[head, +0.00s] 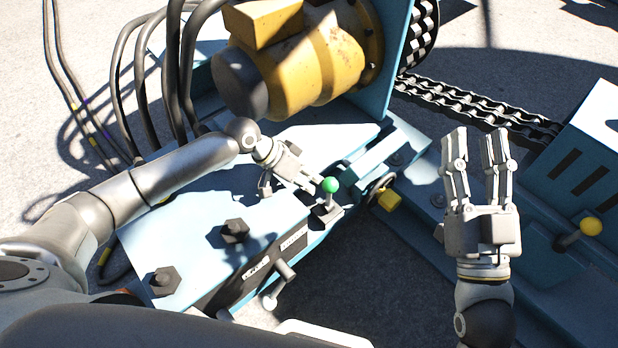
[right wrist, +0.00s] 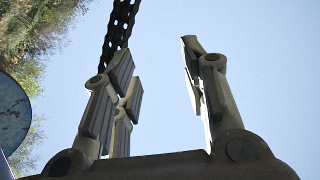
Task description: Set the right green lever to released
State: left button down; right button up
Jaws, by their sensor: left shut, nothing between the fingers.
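A lever with a green ball knob (head: 330,186) stands on the right end of the blue machine base in the head view. Its short stem rises from a dark mount. My left gripper (head: 316,187) is shut and empty, with its fingertips close beside the stem just left of the knob. I cannot tell whether they touch it. My right gripper (head: 474,133) is raised at the right, pointing up, with its fingers apart and nothing between them. The right wrist view also shows these open fingers (right wrist: 160,75) against the sky.
A yellow motor (head: 315,55) with black cables sits behind the lever. A yellow knob (head: 388,199) is right of the lever, and a yellow-tipped lever (head: 590,227) is at far right. A grey handle (head: 280,285) sticks out in front. A chain (head: 470,105) runs behind.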

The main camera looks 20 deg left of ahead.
jog(key=s+d+f+g+h+p, duration=0.1)
jog(key=d+f+g+h+p, duration=0.1)
jog(key=f+g, duration=0.45)
jog(key=s+d+f+g+h+p, duration=0.15)
jog(key=f+g, duration=0.25)
jog(key=f, duration=0.6)
jog(key=shift+s+d+f+m+g+h+p, duration=0.5)
jog(key=shift+s+d+f+g+h+p, duration=1.3)
jog(key=shift+s+g, duration=3.55)
pick_arm(q)
jog(key=s+d+f+m+t+y+p, duration=0.2)
jog(key=s+d+t+y+p, duration=0.2)
jog(key=d+p, duration=0.5)
jog(key=shift+s+d+f+y, duration=0.35)
jog(key=shift+s+f+y, duration=0.05)
jog(key=shift+s+y, duration=0.95)
pick_arm(e)
jog(key=s+f, duration=0.3)
jog(key=f, duration=1)
jog(key=s+f+y, duration=0.1)
jog(key=s+f, duration=0.2)
jog(key=f, duration=1)
jog(key=shift+s+d+t, duration=0.25)
jog(key=shift+d+t, duration=0.15)
